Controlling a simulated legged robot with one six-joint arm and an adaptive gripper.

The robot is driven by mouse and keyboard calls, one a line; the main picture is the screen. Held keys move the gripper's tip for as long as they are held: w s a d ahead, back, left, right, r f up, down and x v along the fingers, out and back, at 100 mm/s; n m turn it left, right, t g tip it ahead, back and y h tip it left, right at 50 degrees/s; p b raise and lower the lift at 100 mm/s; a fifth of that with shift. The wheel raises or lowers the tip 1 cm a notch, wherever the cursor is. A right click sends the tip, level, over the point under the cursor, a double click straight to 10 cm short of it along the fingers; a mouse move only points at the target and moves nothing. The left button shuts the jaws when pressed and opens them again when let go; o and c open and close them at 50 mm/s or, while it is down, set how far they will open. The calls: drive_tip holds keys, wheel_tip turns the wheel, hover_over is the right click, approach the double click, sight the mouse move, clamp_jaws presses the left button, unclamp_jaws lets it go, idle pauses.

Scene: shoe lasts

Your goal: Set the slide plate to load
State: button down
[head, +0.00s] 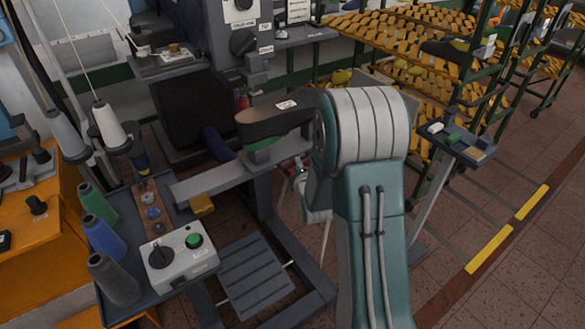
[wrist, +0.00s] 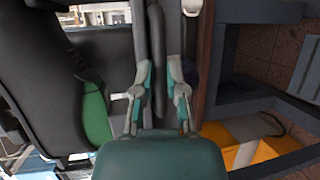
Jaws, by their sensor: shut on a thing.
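In the head view a long dark plate with a rounded left end and a white label (head: 287,104) lies over a green block (head: 262,152) on the grey machine frame; I take it to be the slide plate (head: 258,125). Its right end is hidden behind my arm. In the wrist view my gripper (wrist: 159,88) has its two fingers on either side of a narrow dark upright part (wrist: 157,55), shut on it. I cannot tell whether this part belongs to the plate. The green block also shows in the wrist view (wrist: 97,115), left of the fingers. The head view mostly hides my gripper behind my arm.
A grey control box (head: 178,252) with a black knob and a green button stands at the front left, beside several thread cones (head: 103,238). A slatted foot plate (head: 256,275) is low in front. Racks of orange shoe lasts (head: 400,45) stand behind. The right floor is mostly clear.

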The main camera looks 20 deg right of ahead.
drive_tip(key=w+d, duration=0.2)
drive_tip(key=d, duration=0.8)
drive_tip(key=w+d, duration=0.1)
drive_tip(key=d, duration=0.9)
drive_tip(key=shift+w+f, duration=0.25)
drive_tip(key=shift+w, duration=0.1)
drive_tip(key=c, duration=0.7)
unclamp_jaws()
drive_tip(key=shift+d, duration=0.2)
drive_tip(key=shift+w+d, duration=0.15)
drive_tip(key=shift+d, duration=0.05)
drive_tip(key=shift+r, duration=0.1)
drive_tip(key=v, duration=1.2)
